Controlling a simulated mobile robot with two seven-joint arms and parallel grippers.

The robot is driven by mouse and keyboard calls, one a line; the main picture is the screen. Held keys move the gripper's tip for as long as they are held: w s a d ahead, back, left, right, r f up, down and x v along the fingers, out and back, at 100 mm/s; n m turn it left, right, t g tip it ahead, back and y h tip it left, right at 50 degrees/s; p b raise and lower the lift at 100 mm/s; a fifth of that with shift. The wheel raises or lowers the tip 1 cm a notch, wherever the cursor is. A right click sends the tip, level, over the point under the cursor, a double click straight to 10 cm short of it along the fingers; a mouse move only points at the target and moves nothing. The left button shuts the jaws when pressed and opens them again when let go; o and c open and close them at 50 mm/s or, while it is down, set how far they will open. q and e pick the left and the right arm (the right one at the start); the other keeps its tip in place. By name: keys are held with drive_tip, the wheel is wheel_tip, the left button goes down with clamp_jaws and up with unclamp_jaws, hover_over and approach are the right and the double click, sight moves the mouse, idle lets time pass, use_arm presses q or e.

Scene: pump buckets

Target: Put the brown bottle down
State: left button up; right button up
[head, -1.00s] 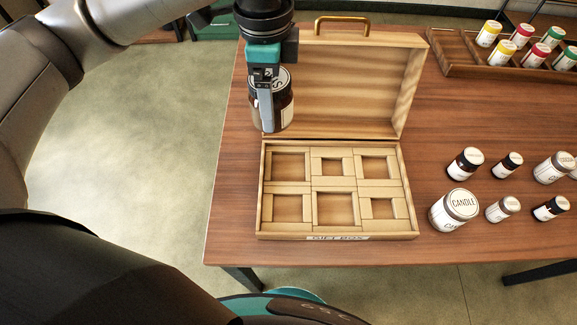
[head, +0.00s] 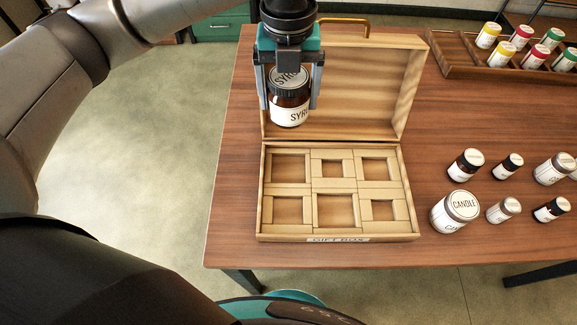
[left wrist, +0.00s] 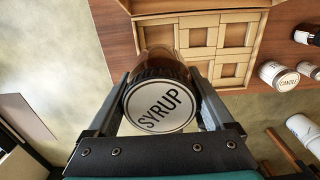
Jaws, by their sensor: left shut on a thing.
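The brown syrup bottle (head: 289,104) has a white label and a lid marked SYRUP. My left gripper (head: 289,88) is shut on it, one finger on each side. It holds the bottle upright in front of the open lid of the gift box (head: 265,232), behind the back left compartment in the head view. The bottle also shows in the left wrist view (left wrist: 160,108), between the fingers of the left gripper (left wrist: 163,115). The box has several square compartments, all empty. Part of the box's lid is hidden behind the bottle and gripper. My right gripper is not in view.
A white candle jar (head: 455,211) and several small bottles and jars stand on the table (head: 380,252) right of the box. A wooden rack (head: 450,66) with coloured-label jars is at the back right. The raised lid (head: 370,85) stands behind the compartments.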

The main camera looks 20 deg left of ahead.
use_arm(q)
wheel_tip(320, 180, down, 19)
drive_tip(key=b, duration=0.4)
drive_tip(key=shift+f+b, duration=0.1)
drive_tip(key=shift+b, duration=0.3)
drive_tip(key=shift+f, duration=0.25)
drive_tip(key=shift+f, duration=0.1)
drive_tip(key=o, duration=1.6)
drive_tip(key=shift+f, duration=0.1)
drive_tip(key=shift+c, duration=0.2)
wheel_tip(320, 180, up, 12)
drive_tip(key=p, duration=0.3)
drive_tip(key=shift+r, duration=0.2)
